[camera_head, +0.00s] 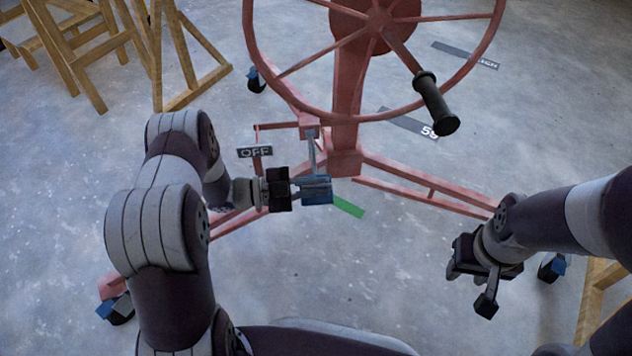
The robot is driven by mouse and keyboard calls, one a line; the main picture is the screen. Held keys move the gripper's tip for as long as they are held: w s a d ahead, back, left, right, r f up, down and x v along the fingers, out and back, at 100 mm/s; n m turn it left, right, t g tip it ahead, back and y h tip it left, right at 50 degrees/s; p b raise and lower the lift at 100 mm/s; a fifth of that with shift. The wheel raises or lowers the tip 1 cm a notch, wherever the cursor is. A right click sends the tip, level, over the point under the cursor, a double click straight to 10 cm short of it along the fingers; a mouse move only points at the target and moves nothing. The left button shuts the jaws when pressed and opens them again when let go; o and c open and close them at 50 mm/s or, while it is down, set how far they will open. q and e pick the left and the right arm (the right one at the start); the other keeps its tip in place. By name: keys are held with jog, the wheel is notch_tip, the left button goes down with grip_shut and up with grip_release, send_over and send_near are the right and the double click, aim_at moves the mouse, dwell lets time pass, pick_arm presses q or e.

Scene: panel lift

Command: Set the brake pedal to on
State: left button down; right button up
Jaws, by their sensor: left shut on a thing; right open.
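The panel lift is a red frame with a column (347,110) and a large spoked wheel. A grey lever arm (312,155) hangs from a small red bracket on the column's left side and ends in a blue pedal (317,191). My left gripper (306,190) is shut on the blue pedal; its fingers hide part of it. A dark label reading OFF (254,152) stands left of the lever. A green strip (348,206) shows just right of and below the pedal. My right gripper (478,283) is open and empty over the floor at the right.
The red wheel (284,72) with a black handle (436,103) rises above the pedal. Red legs (425,187) spread from the column, with blue-and-black casters (116,309) at their ends. Wooden trestles (160,60) stand at the upper left. The floor at lower middle is clear.

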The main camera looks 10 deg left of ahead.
pick_arm(q)
jog(key=shift+s+f, duration=0.15)
jog(key=shift+f, duration=0.25)
jog(key=c, duration=1.2)
grip_release()
jog(key=shift+d, duration=0.1)
jog(key=shift+r, duration=0.1)
jog(key=shift+a, duration=0.25)
jog(key=p+v, duration=0.4)
jog(key=v, duration=0.8)
jog(key=shift+a+p, duration=0.15)
jog(key=shift+p, duration=0.25)
